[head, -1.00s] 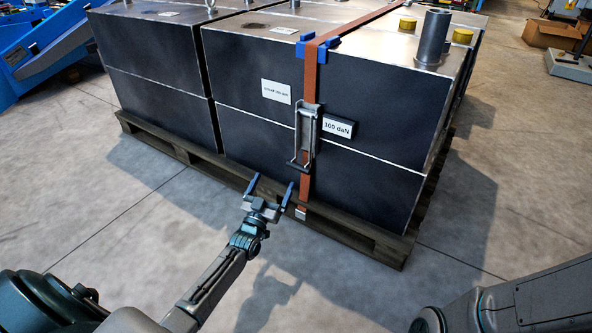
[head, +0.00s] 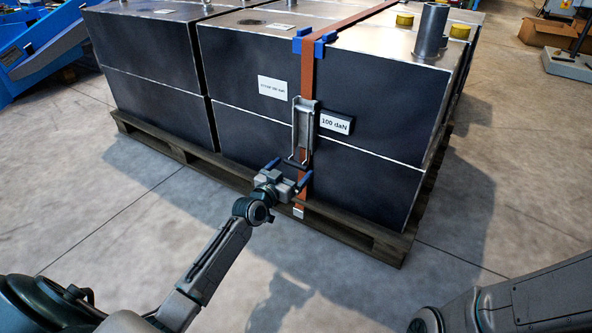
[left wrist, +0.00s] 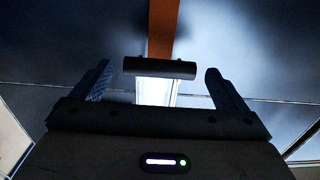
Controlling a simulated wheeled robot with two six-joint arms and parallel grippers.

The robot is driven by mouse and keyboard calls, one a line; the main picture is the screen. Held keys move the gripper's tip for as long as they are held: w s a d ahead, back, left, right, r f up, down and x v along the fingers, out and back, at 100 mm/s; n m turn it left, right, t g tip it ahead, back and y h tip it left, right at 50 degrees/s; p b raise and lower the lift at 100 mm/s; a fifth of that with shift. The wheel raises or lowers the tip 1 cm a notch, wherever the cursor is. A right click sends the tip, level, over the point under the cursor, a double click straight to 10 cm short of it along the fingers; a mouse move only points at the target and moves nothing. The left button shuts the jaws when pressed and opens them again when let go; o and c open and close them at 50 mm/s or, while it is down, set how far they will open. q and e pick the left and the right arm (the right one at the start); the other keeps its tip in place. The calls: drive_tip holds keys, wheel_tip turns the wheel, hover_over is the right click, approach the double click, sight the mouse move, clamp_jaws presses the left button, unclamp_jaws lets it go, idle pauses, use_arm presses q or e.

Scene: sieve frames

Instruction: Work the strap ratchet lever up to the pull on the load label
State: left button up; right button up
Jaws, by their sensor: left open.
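The strap ratchet (head: 304,128) hangs upright on an orange strap (head: 308,72) down the front of a dark steel block. Its lever ends in a dark cross handle (head: 295,163) at the bottom. My left gripper (head: 289,170) is open, its blue fingers around or just short of the handle's level. In the left wrist view the handle (left wrist: 160,67) lies between the two open fingers, with a gap on each side. A white label (head: 272,88) left of the strap has text too small to read. A plate (head: 336,124) right of the ratchet reads about "100 daN". My right gripper is out of view.
The blocks stand on a wooden pallet (head: 340,228). Blue edge protectors (head: 314,44) sit under the strap on the top edge. Concrete floor in front is clear. My right arm shows at lower right. A blue machine (head: 45,48) stands at far left.

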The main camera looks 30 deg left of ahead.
sight(294, 166)
use_arm(q)
drive_tip(key=shift+w+d+b, duration=0.1)
drive_tip(key=shift+w+b, duration=0.4)
drive_tip(key=shift+w, duration=1.1)
drive_tip(key=c, duration=1.4)
